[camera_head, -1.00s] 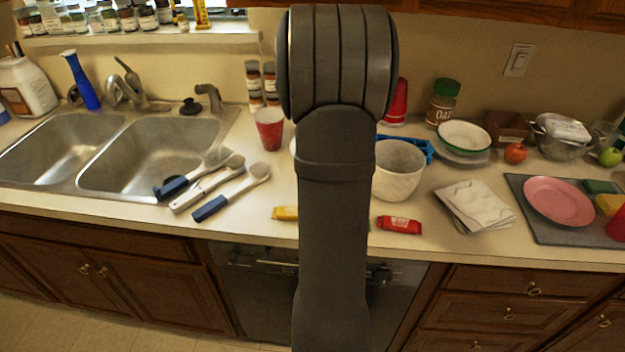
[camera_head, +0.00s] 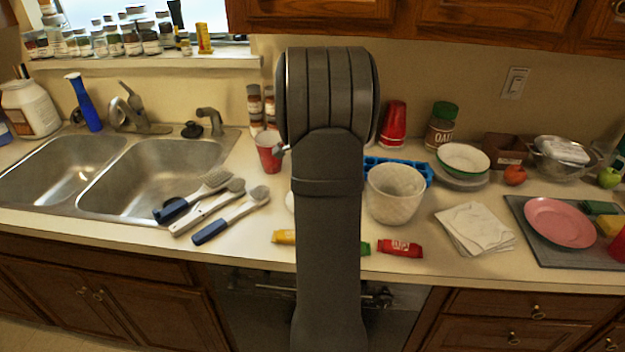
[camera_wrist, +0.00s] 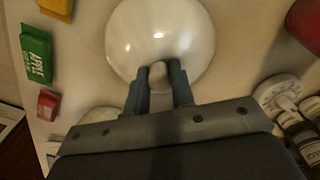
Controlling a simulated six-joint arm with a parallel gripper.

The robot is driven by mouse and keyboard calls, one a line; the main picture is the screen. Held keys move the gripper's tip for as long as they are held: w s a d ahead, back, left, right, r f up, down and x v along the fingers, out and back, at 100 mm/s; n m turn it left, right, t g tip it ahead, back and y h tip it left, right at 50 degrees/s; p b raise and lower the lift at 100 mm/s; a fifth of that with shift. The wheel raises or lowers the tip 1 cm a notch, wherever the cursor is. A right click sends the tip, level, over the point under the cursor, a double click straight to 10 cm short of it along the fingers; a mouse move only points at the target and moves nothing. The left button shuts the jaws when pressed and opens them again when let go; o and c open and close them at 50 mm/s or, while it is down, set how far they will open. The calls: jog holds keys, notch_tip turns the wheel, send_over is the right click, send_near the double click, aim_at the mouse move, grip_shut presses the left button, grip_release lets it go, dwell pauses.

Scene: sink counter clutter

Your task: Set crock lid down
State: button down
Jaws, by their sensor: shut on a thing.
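My gripper (camera_wrist: 160,85) is shut on the knob of the white, glossy, round crock lid (camera_wrist: 160,30) in the wrist view. The lid lies level below the fingers, over the pale counter; I cannot tell whether it touches it. In the head view my arm hides the gripper and most of the lid; a small white edge, probably the lid's, shows left of the arm (camera_head: 290,201). The whitish crock (camera_head: 395,193) stands open on the counter, right of my arm.
A red cup (camera_head: 268,152) stands behind left, also visible in the wrist view (camera_wrist: 305,25). Yellow (camera_head: 284,237), green (camera_wrist: 37,55) and red (camera_head: 400,248) packets lie along the front edge. Brushes (camera_head: 230,215) lie left. A blue tray (camera_head: 415,165) sits behind the crock.

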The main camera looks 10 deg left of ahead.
jog(key=c, duration=1.2)
grip_release()
jog(key=shift+f, duration=0.1)
jog(key=shift+c, duration=0.2)
notch_tip(320, 180, up, 12)
jog(key=shift+r, duration=0.2)
jog(key=shift+f, duration=0.1)
notch_tip(320, 180, down, 13)
jog(key=shift+r, duration=2.35)
